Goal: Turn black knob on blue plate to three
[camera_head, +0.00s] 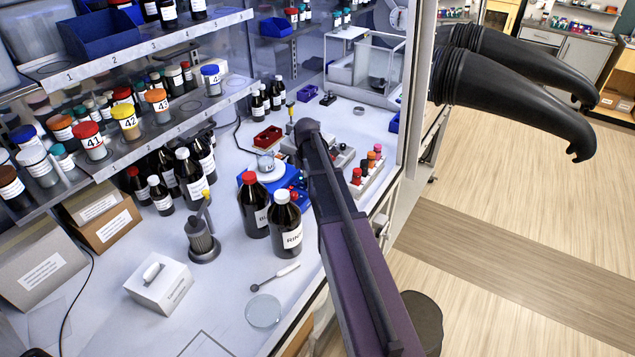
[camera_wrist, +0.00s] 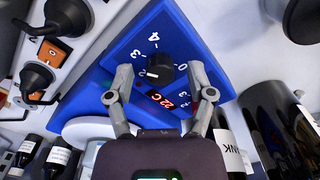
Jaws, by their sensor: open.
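The blue plate (camera_wrist: 185,35) fills the middle of the wrist view, with white numerals such as 3 and 4 and a red display reading about 22 C. The black knob (camera_wrist: 160,69) stands on it, with a short white mark on its lower left. My gripper (camera_wrist: 160,74) is open, one finger on each side of the knob, with gaps showing between fingers and knob. In the head view part of the blue device (camera_head: 248,180) shows beside my arm; my arm hides the knob and fingertips there.
Dark bottles (camera_head: 285,222) stand just in front of the device. A rack of coloured-cap vials (camera_head: 368,172) is to its right, a red tray (camera_head: 267,137) behind.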

